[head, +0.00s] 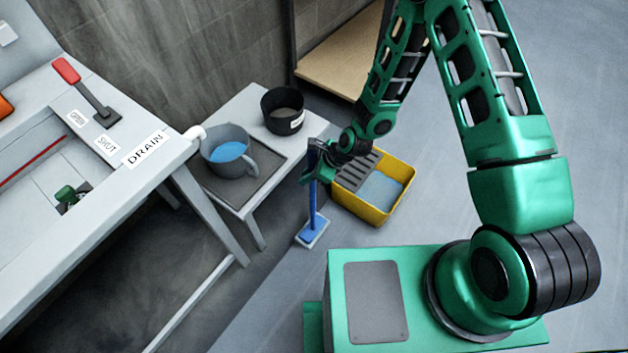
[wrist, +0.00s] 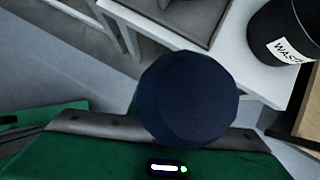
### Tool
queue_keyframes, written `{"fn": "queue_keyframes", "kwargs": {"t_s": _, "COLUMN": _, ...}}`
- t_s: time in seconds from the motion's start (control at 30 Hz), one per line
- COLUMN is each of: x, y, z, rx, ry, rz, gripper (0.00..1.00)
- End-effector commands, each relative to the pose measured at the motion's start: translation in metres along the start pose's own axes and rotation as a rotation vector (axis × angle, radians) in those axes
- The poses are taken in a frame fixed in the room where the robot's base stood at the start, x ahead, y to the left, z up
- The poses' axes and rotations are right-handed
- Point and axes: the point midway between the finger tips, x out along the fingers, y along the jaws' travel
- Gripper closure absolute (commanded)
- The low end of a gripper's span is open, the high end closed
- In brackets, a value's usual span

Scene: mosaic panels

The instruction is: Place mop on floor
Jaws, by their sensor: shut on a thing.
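The mop (head: 313,207) has a blue handle and a flat pale head with a blue top (head: 312,233). It stands nearly upright, with its head low beside the yellow bucket; I cannot tell whether the head touches the floor. My gripper (head: 316,168) is shut on the upper part of the handle. In the wrist view the round dark blue end of the handle (wrist: 190,100) fills the middle, between the jaws, and hides what is below it. The grey floor (head: 275,285) lies around the mop head.
A yellow bucket (head: 372,213) with a grey grate and water stands right of the mop. A small white table (head: 235,108) holds a grey jug (head: 226,152) of blue water and a black waste bin (head: 283,109). A sink bench marked DRAIN (head: 150,148) is at left. Wooden shelving (head: 335,55) stands behind.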

Motion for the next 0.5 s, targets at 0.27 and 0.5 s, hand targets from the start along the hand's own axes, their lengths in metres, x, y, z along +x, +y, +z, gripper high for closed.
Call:
{"fn": "queue_keyframes", "kwargs": {"t_s": 0.27, "x": 0.011, "y": -0.033, "z": -0.025, "rx": 0.000, "ry": -0.001, "rz": 0.001, "gripper": 1.00}}
{"fn": "queue_keyframes", "kwargs": {"t_s": 0.5, "x": 0.021, "y": -0.036, "z": -0.034, "rx": -0.001, "ry": 0.001, "rz": 0.002, "gripper": 1.00}}
